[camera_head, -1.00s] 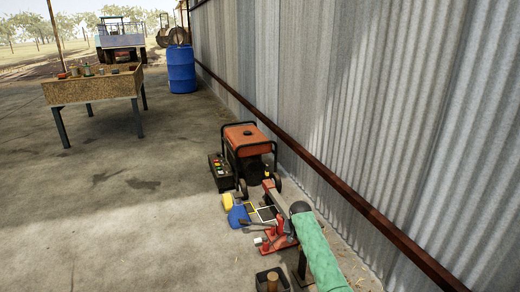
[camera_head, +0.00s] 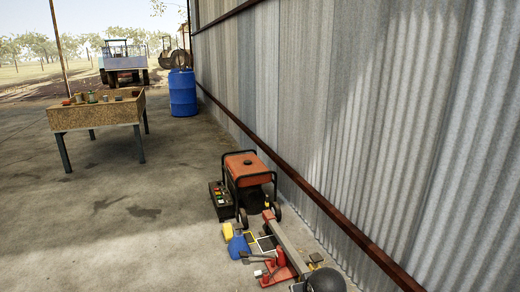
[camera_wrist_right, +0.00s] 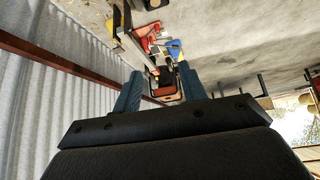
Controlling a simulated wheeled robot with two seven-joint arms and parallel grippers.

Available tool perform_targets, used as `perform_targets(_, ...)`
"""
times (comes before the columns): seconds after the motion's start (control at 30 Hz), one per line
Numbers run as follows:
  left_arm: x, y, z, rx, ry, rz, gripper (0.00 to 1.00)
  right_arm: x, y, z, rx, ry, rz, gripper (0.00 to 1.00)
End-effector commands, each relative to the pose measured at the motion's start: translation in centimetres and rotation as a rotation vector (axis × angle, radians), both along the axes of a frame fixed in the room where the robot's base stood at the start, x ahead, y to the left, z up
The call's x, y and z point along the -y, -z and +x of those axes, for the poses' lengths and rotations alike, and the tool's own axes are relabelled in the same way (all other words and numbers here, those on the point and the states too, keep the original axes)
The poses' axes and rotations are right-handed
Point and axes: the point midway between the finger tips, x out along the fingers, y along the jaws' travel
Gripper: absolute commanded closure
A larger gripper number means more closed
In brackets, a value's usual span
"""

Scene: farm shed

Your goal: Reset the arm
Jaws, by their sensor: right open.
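My right gripper (camera_wrist_right: 160,72) shows in the right wrist view, with two blue fingers spread apart and nothing between them. Past the fingers are the orange generator (camera_wrist_right: 167,90) and the tools on the floor, away from the gripper. In the head view, the dark rounded part of my right arm (camera_head: 325,279) is at the bottom edge; its gripper is not visible there. My left arm and gripper are in neither view.
The orange generator (camera_head: 243,172) stands near the corrugated wall (camera_head: 370,110). A blue jug (camera_head: 239,246), red tool (camera_head: 279,268) and grey beam (camera_head: 290,238) lie in front. A wooden table (camera_head: 95,117) and blue barrel (camera_head: 182,92) stand farther back.

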Motion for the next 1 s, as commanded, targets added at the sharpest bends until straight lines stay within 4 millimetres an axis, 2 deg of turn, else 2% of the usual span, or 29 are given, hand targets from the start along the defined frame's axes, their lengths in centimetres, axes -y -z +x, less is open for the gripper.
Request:
perform_targets(0.03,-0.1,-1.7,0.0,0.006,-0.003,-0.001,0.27,0.1,-0.9,-2.2,-0.002,-0.001,0.005,0.58)
perform_targets(0.1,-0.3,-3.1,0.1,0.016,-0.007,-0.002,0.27,0.2,-1.4,-4.7,-0.006,-0.001,0.013,0.58)
perform_targets(0.3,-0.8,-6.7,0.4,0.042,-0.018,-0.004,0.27,0.6,-2.2,-11.7,-0.039,-0.002,0.03,0.58)
perform_targets(0.43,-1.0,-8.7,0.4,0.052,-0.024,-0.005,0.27,0.8,-2.0,-16.1,-0.083,-0.001,0.037,0.58)
perform_targets(0.57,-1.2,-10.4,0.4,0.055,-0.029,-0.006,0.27,1.0,-0.9,-20.3,-0.151,0.0,0.039,0.58)
perform_targets(0.8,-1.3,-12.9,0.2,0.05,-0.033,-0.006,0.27,1.1,2.2,-28.3,-0.312,0.002,0.035,0.58)
perform_targets(1.0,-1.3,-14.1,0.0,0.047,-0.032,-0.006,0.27,1.1,3.7,-33.3,-0.407,0.003,0.035,0.58)
